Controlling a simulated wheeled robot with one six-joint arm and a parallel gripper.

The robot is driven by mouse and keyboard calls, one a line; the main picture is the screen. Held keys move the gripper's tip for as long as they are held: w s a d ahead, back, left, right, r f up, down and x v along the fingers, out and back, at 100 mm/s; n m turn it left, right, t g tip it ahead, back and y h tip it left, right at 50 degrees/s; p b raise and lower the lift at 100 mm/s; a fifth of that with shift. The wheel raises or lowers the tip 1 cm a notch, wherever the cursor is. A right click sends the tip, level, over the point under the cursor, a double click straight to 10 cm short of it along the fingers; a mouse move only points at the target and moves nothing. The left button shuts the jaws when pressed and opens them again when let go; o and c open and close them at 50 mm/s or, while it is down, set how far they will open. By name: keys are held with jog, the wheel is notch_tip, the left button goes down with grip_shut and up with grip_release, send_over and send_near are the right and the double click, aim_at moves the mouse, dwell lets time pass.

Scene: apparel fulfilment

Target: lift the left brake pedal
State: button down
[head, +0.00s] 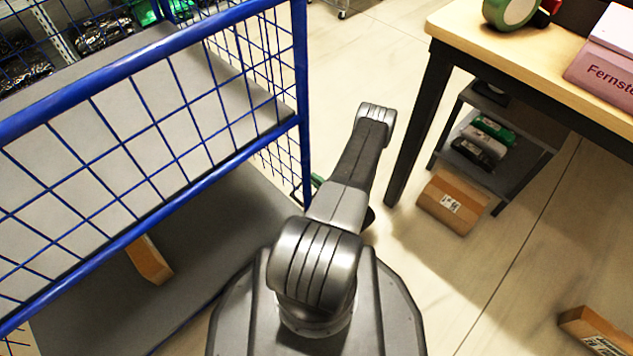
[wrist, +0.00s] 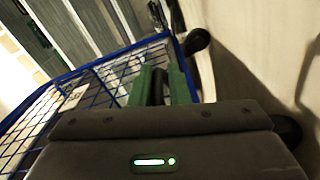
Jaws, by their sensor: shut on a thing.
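The blue wire-cage trolley (head: 215,200) stands at the left in the head view, and its blue frame and mesh also show in the wrist view (wrist: 120,62). My gripper (wrist: 160,80) reaches to the trolley's lower edge with its green fingers. It is shut on a narrow dark part between the fingers, which looks like the left brake pedal (wrist: 158,88). The pedal's far end and its tilt are hard to make out. In the head view my arm hides most of the gripper; only a bit of green shows by the trolley's corner post.
A black rounded knob (wrist: 196,41) shows just beyond the fingers. A wooden-topped table (head: 560,70) stands at the right, with a low grey shelf (head: 505,165) and a cardboard box (head: 452,203) beneath. Another box (head: 597,330) lies at the lower right. Floor between is clear.

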jog(key=shift+r, duration=0.3)
jog(key=c, duration=1.5)
grip_release()
jog(key=shift+f, duration=0.1)
